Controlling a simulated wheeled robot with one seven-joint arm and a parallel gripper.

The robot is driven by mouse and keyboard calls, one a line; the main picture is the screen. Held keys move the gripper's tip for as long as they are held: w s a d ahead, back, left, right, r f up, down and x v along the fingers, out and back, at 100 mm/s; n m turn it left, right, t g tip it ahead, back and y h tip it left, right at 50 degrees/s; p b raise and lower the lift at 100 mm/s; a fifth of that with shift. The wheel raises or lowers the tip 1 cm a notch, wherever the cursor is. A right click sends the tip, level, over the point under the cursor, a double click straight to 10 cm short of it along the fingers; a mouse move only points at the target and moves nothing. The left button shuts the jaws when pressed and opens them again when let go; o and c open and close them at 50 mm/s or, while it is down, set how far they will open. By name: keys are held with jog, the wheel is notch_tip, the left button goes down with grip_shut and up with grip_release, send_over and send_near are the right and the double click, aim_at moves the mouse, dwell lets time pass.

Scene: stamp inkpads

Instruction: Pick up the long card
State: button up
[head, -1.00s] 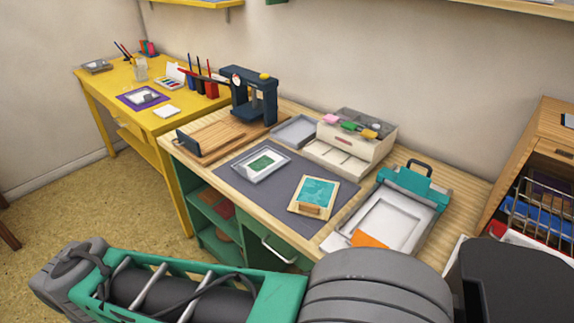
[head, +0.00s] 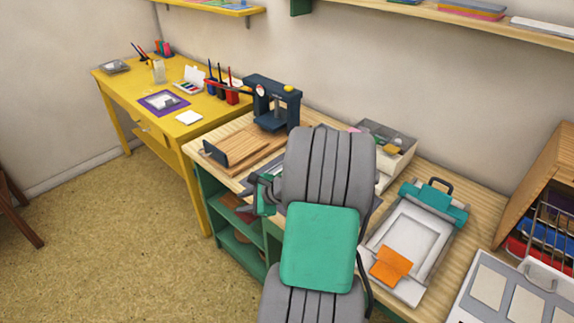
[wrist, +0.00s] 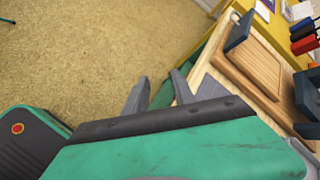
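I cannot tell for sure which thing is the long card. A small white card (head: 189,118) lies flat on the yellow table in the head view. An orange card-like piece (head: 391,266) lies on the front of the teal-and-white press (head: 411,235) at the right. My gripper (wrist: 160,88) is open and empty in the wrist view, its two grey fingers apart over the floor beside the bench edge. In the head view my gripper (head: 252,194) is at the bench's front edge. My arm hides most of the grey mat and what lies on it.
The yellow table (head: 124,85) stands at the back left. A wire rack (head: 546,228) is at the right.

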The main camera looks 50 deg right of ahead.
jog(key=s+d+m+t+h, duration=0.1)
jog(key=d+m, duration=0.2)
jog(key=d, duration=0.1)
jog(key=s+d+r+m+t, duration=0.1)
jog(key=d+m, duration=0.3)
jog(key=s+d+m+t+h+p, duration=0.1)
jog(key=s+d+m+t, duration=0.1)
jog(key=d+m, duration=0.1)
jog(key=shift+d+r+m+h, duration=0.15)
jog(key=shift+d+m, duration=0.05)
jog(key=shift+d, duration=0.25)
jog(key=shift+d+r+m+h, duration=0.15)
jog(key=shift+d+m, duration=0.05)
jog(key=shift+d, duration=0.25)
jog(key=shift+w+d+f, duration=0.1)
jog(key=shift+w+d, duration=0.05)
jog(key=shift+w, duration=0.05)
jog(key=x, duration=0.7)
jog(key=shift+f, duration=0.15)
jog(key=shift+d, duration=0.1)
grip_shut()
